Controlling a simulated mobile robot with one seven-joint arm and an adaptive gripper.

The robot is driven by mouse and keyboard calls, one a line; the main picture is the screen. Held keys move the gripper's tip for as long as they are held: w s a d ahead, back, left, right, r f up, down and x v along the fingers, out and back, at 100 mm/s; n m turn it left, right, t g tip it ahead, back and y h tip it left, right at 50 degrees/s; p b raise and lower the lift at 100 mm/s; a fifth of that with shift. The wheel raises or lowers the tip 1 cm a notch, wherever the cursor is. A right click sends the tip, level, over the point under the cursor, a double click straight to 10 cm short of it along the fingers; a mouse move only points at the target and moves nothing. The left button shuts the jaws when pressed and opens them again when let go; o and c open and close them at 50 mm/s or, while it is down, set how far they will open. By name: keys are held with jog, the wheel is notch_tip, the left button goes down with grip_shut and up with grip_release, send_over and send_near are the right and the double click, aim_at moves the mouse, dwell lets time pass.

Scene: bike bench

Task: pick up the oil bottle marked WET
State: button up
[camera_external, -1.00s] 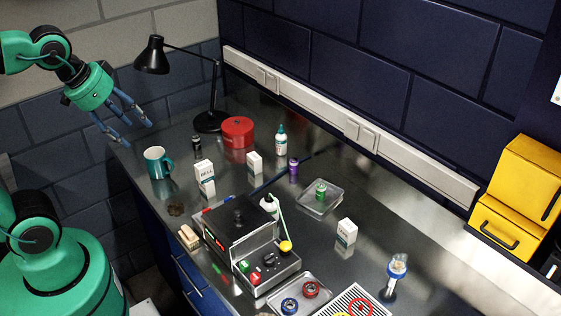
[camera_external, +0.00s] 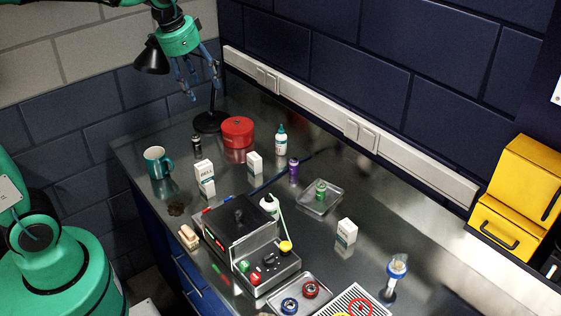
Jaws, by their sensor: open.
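Two white bottles could be the oil bottle; no mark can be read on either. One white bottle with a teal cap (camera_external: 281,140) stands upright at the back of the bench near the wall. Another pale bottle (camera_external: 268,205) is partly hidden behind the dark machine. My gripper (camera_external: 203,84) is high at the upper left, in line with the black lamp, fingers pointing down, spread and empty. It is well to the left of and above both bottles.
A black desk lamp (camera_external: 208,122), red tin (camera_external: 237,132), teal mug (camera_external: 157,162) and white boxes (camera_external: 204,177) stand on the left of the bench. A dark machine (camera_external: 240,235) sits mid-bench. A tray (camera_external: 334,203) and purple bottle (camera_external: 293,168) are near the teal-capped bottle.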

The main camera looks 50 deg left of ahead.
jog(key=w+a+f+g, duration=0.1)
jog(key=w+f, duration=0.2)
jog(key=w, duration=0.8)
jog(key=m+g+p, duration=0.1)
jog(key=m+g, duration=0.1)
jog(key=m, duration=0.1)
send_over(281, 142)
jog(key=a, duration=0.1)
jog(key=f, duration=1.4)
jog(key=w+f, duration=0.1)
jog(key=f, duration=0.6)
jog(key=shift+a, duration=0.1)
jog(key=shift+w+a+f, duration=0.1)
jog(key=shift+w+f, duration=0.1)
jog(key=shift+f, duration=0.25)
jog(key=shift+f+b, duration=0.5)
jog(key=shift+f, duration=3.8)
jog(key=shift+f, duration=0.1)
jog(key=shift+a+f+b, duration=0.1)
jog(key=shift+f+b, duration=0.35)
jog(key=shift+f, duration=2.05)
